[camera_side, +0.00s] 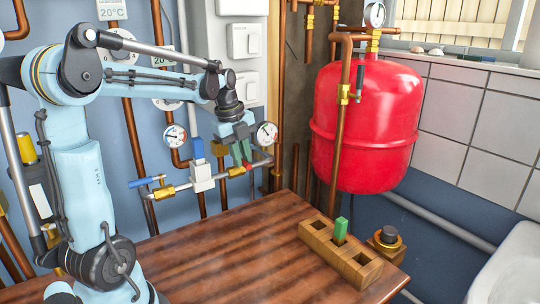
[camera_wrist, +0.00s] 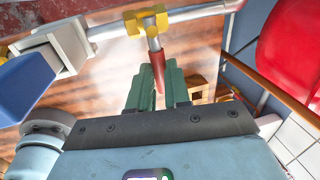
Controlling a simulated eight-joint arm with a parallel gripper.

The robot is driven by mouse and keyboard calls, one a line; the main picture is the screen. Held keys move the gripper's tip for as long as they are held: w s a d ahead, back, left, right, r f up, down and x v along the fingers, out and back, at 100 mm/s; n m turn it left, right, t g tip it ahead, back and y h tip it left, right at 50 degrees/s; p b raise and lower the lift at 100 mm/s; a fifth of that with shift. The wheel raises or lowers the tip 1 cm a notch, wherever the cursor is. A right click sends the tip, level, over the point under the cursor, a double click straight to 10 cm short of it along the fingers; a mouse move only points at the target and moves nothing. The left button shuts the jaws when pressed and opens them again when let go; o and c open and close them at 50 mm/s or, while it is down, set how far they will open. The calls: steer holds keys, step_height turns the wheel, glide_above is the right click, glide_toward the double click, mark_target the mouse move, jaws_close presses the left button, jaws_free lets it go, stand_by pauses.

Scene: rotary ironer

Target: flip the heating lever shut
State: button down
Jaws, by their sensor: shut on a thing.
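A red lever (camera_wrist: 163,75) sticks out from a brass valve (camera_wrist: 148,21) on the silver pipe in the wrist view. I take it as the heating lever. It lies between the green fingers of my gripper (camera_wrist: 157,88), which are shut on it. In the side view my gripper (camera_side: 241,151) is at the pipe, just above the brass valve (camera_side: 236,171). Only a little red (camera_side: 247,163) shows there, as the fingers hide most of the lever.
A white block with an upright blue handle (camera_side: 197,148) stands close left on the same pipe. A blue lever (camera_side: 146,182) lies further left. A gauge (camera_side: 266,134) and a red tank (camera_side: 366,125) are to the right. The wooden table (camera_side: 220,255) below is mostly clear.

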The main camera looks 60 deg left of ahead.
steer(key=shift+s, duration=0.1)
stand_by(0.4)
steer(key=c, duration=1.1)
jaws_free()
steer(key=shift+r, duration=0.1)
steer(key=r, duration=0.4)
steer(key=s+r, duration=0.1)
steer(key=r, duration=0.2)
steer(key=s+r, duration=0.1)
steer(key=r, duration=0.3)
steer(key=shift+s+r, duration=0.2)
steer(key=shift+r, duration=0.1)
steer(key=s+d+f+n+t, duration=0.1)
steer(key=d+f+n, duration=0.4)
steer(key=d+n, duration=0.1)
steer(key=s+d+f+n+t, duration=0.1)
steer(key=d+f+n+t, duration=0.1)
steer(key=d+f+n, duration=0.3)
steer(key=s+d+f+n+t, duration=0.1)
steer(key=d+f+n+t, duration=0.1)
steer(key=d+f+n, duration=0.3)
steer(key=shift+d+n, duration=0.9)
steer(key=shift+d, duration=1.4)
